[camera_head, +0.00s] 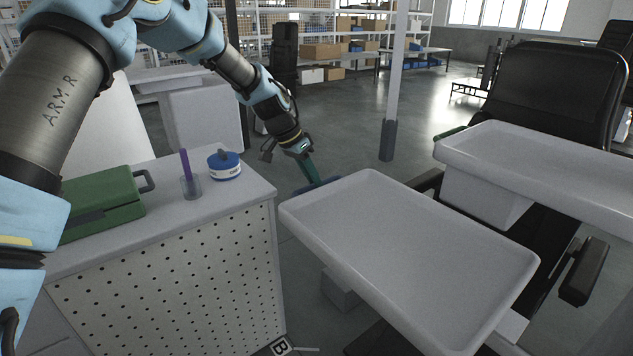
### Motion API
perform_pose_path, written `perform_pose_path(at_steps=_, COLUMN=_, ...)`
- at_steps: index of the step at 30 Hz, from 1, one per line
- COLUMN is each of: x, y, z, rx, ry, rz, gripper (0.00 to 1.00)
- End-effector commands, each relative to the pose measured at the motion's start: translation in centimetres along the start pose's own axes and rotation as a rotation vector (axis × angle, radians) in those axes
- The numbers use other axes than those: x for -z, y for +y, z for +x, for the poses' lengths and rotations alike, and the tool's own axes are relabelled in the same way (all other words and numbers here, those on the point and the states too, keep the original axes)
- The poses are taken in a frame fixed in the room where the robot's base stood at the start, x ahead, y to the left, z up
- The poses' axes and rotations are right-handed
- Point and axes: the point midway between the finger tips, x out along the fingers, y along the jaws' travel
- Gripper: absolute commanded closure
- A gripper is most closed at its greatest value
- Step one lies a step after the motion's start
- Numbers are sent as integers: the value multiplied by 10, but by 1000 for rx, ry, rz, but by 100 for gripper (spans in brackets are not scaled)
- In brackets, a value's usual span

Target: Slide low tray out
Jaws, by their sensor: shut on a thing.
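The low tray (410,250) is a pale grey, shallow, raised-rim tray in the middle of the camera_head view. Its surface is bare. A dark blue bar, seemingly its handle (317,187), shows at its far left edge. My gripper (314,180) reaches down to this bar from above and is shut on it. The exact finger contact is small and partly hidden behind the tray rim. A second pale tray (560,160) stands to the right, on a block, and is also empty.
A perforated cabinet (175,280) stands close on the left, holding a green case (100,205), a cup with a purple stick (190,185) and a blue-and-white round container (224,166). A black chair (525,95) and a grey post (393,90) stand behind the trays.

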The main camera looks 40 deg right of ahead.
Motion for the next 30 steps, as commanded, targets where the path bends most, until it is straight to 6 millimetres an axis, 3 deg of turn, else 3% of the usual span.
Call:
perform_pose_path(at_steps=2, x=1, y=3, z=0, rx=-5, ry=-1, rz=2, gripper=100)
perform_pose_path(at_steps=3, x=1, y=4, z=1, rx=-6, ry=-1, rz=2, gripper=73)
perform_pose_path(at_steps=10, x=0, y=3, z=1, rx=-4, ry=-2, rz=2, gripper=48)
perform_pose_path(at_steps=20, x=0, y=1, z=-4, rx=-2, ry=0, rz=1, gripper=48)
perform_pose_path(at_steps=30, x=0, y=0, z=-62, rx=1, ry=2, rz=1, gripper=48)
